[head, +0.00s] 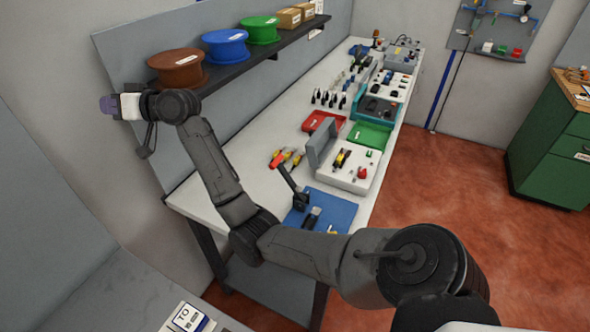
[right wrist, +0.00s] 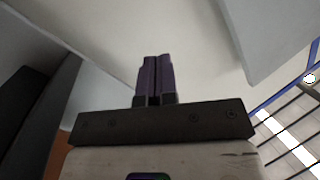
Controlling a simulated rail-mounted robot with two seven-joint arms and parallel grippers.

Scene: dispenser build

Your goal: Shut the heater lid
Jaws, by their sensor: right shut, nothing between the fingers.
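A white box with a grey lid stands on the workbench in the head view, and I take it for the heater (head: 352,180). Its lid (head: 322,142) is raised, standing upright at the box's left side. Small yellow, black and red items show on the box's top. My right gripper (head: 106,104) is far off at the left, up beside the shelf's near end and well away from the lid. Its purple fingers (right wrist: 155,78) are shut together and empty in the right wrist view, against pale surfaces. My left gripper is not in view.
A shelf (head: 235,68) with brown, blue and green spools is close to my right arm. Red floor is open at the right.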

